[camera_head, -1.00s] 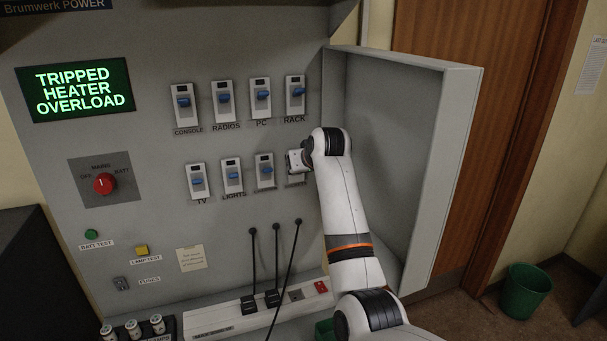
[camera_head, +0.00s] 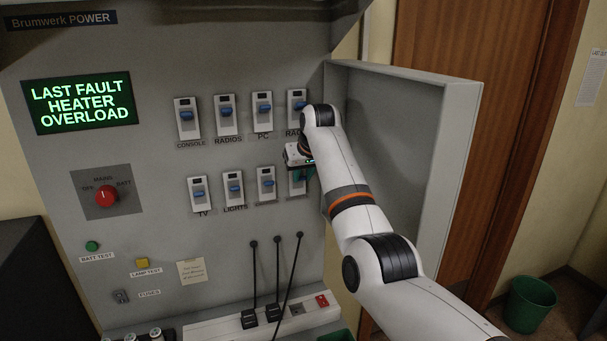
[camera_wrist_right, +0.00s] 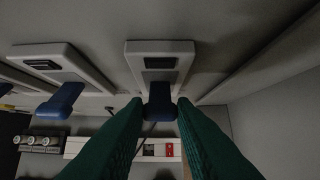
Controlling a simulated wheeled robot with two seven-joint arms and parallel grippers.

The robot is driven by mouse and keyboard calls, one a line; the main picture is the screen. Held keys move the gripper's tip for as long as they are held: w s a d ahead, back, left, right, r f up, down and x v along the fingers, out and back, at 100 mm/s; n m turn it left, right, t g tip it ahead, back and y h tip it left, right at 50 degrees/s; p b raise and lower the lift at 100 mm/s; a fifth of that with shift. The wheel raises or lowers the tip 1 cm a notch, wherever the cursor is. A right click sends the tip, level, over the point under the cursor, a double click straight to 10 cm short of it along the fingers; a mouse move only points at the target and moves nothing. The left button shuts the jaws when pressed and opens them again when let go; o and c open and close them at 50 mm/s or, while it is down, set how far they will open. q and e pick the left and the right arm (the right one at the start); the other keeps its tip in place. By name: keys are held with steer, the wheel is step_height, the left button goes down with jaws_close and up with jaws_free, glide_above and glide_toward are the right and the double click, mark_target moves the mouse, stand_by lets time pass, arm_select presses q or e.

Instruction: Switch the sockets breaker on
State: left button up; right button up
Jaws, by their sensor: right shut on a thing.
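The rightmost breaker in the lower row (camera_head: 297,187) is partly covered by my right gripper (camera_head: 300,172), and its label cannot be read. In the right wrist view this breaker (camera_wrist_right: 160,50) is a pale plate with a dark window and a blue lever (camera_wrist_right: 159,88). The green fingers of my right gripper (camera_wrist_right: 160,108) are closed on the lever's end, one on each side. I cannot tell whether the lever is up or down. The display (camera_head: 81,105) reads "LAST FAULT HEATER OVERLOAD". My left gripper is out of view.
Other blue-lever breakers include the neighbouring lower one (camera_head: 267,183) and RACK (camera_head: 297,100) above. The open cabinet door (camera_head: 410,150) stands close to the right of my arm. A red mains knob (camera_head: 106,196) is at left. A plug strip (camera_head: 215,326) with cords lies below.

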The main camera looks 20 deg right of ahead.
steer(key=o, duration=1)
steer(key=b+v, duration=0.5)
steer(key=v, duration=0.7)
steer(key=shift+f, duration=0.1)
